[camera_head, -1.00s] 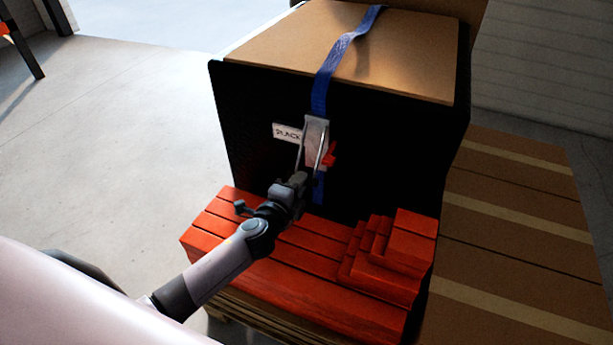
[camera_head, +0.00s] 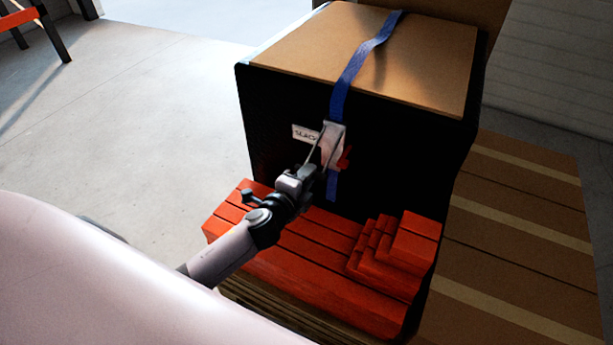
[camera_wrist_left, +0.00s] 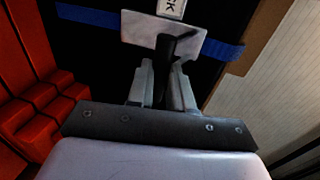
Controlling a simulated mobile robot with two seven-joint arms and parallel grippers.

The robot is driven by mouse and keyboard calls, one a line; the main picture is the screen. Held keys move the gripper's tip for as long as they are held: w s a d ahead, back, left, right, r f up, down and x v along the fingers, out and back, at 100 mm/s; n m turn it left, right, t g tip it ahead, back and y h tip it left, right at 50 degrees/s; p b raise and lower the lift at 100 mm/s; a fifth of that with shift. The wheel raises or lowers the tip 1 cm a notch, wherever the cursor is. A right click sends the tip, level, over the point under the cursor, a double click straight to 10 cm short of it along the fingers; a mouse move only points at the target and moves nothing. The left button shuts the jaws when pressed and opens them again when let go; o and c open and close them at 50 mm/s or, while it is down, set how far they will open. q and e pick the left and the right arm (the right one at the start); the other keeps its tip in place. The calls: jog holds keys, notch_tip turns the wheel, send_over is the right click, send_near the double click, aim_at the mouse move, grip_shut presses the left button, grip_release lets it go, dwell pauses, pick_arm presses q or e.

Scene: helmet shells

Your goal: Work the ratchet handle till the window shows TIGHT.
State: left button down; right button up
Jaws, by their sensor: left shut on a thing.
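The ratchet (camera_head: 333,137) is a pale plate on the blue strap (camera_head: 352,72), on the front of a black crate (camera_head: 278,105). A small red piece (camera_head: 345,157) sticks out at its right. The white window (camera_head: 305,134) beside it seems to read SLACK; part of it also shows in the left wrist view (camera_wrist_left: 172,7). My left gripper (camera_head: 300,178) is shut on the ratchet handle, in front of and below the plate. In the left wrist view the dark handle (camera_wrist_left: 168,62) stands between the two jaws (camera_wrist_left: 163,85). My right gripper is out of view.
Stacked red blocks (camera_head: 310,245) lie below my left gripper, stepped up at the right. Brown boards (camera_head: 520,215) with pale bands lie to the right.

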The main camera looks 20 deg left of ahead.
pick_arm(q)
jog(key=shift+w+a+r+t, duration=0.15)
jog(key=shift+w+r, duration=0.1)
jog(key=shift+r, duration=0.2)
jog(key=shift+w+d+r+t, duration=0.1)
jog(key=shift+w+r+t, duration=0.1)
jog(key=shift+r, duration=0.25)
jog(key=c, duration=1.2)
grip_release()
jog(key=shift+c, duration=0.2)
jog(key=shift+o, duration=1.1)
jog(key=shift+w+f, duration=0.1)
jog(key=shift+f, duration=0.15)
jog(key=s+r, duration=0.1)
jog(key=s, duration=0.6)
jog(key=shift+r, duration=0.15)
jog(key=shift+a, duration=0.1)
